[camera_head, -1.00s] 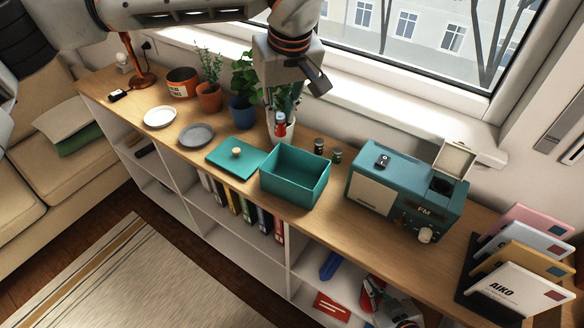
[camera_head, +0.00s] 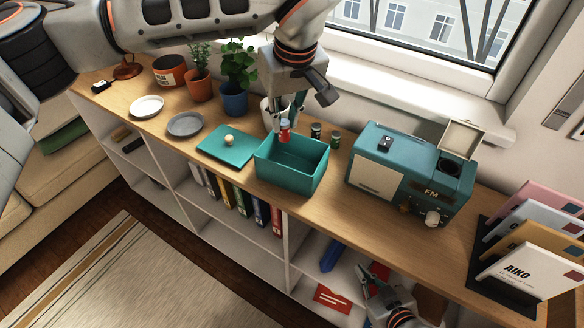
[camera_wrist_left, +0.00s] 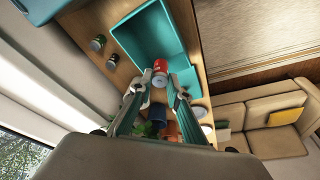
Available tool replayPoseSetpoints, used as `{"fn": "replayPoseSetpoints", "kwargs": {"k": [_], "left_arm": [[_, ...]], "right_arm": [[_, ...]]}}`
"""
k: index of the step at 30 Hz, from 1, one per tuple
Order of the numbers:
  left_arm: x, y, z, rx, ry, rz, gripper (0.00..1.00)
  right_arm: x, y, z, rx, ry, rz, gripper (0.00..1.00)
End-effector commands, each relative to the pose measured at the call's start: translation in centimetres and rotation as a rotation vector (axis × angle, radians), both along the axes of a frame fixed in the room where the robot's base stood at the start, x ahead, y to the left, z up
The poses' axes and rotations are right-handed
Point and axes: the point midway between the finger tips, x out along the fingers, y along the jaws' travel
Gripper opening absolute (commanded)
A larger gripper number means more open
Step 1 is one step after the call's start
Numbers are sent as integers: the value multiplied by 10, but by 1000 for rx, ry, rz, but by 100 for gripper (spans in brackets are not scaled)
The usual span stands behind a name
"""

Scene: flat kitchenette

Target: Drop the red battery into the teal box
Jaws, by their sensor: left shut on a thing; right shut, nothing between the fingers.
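The red battery (camera_head: 285,126) is in the fingers of my left gripper (camera_head: 284,134), which is shut on it. They hang at the back-left rim of the teal box (camera_head: 290,182), which stands open on the counter and looks empty. In the left wrist view the red battery (camera_wrist_left: 160,66) sits between the fingertips and overlaps the near part of the teal box (camera_wrist_left: 150,32). How high it is above the rim is hard to tell. My right gripper (camera_head: 370,274) is shut and empty, low in front of the shelves.
A teal lid (camera_head: 222,152) with a knob lies left of the box. A teal radio (camera_head: 405,185) is to the right. Potted plants (camera_head: 234,95) and plates (camera_head: 185,125) are to the left.

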Motion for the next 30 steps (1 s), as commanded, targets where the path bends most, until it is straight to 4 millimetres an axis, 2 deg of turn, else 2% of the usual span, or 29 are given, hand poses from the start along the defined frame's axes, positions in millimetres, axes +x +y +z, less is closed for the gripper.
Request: {"fn": "replayPoseSetpoints", "kwargs": {"k": [10, 11, 12, 13, 23, 26, 30], "left_arm": [[0, 0, -2, 0, 0, 0, 0], [0, 0, -2, 0, 0, 0, 22], [0, 0, -2, 0, 0, 0, 33], [0, 0, -2, 0, 0, 0, 37], [0, 0, -2, 0, 0, 0, 37], [-1, -1, 4, 0, -2, 0, 37], [-5, -3, 23, 0, -5, -1, 37]], "right_arm": [[-2, -3, -7, -5, 8, -3, 0], [-2, -3, -7, -5, 8, -3, 0], [-2, -3, -7, -6, 9, -3, 0], [-2, -3, -7, -5, 8, -3, 0], [0, -4, -5, -7, 5, -6, 0], [0, -4, -5, -5, 5, -6, 0], [0, -4, -5, -5, 5, -6, 0]]}}
